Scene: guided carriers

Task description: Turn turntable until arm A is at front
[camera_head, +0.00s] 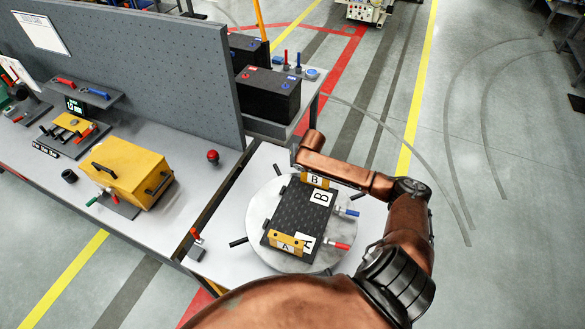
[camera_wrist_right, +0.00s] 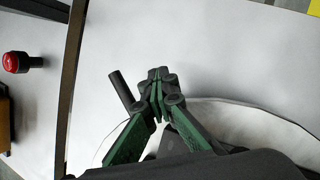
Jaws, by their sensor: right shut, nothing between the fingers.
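The round pale turntable (camera_head: 256,222) stands on a light table. It bears a black block (camera_head: 300,213). A yellow bracket marked A (camera_head: 287,243) is at the block's near side, and a yellow bracket marked B (camera_head: 314,180) is at its far side. Dark handles stick out around the rim, one at the left (camera_head: 238,242). My right gripper (camera_wrist_right: 157,74) is shut and empty in the right wrist view, just right of a dark handle (camera_wrist_right: 121,90); I cannot tell whether they touch. In the head view its fingers are largely hidden under my wrist, beyond the turntable's far side. My left gripper is out of view.
A red knob (camera_head: 212,156) stands on the bench left of the turntable. A yellow box (camera_head: 125,172) sits farther left. A grey pegboard panel (camera_head: 150,70) rises behind the bench, and black batteries (camera_head: 268,95) stand on a shelf beyond. Floor at the right is open.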

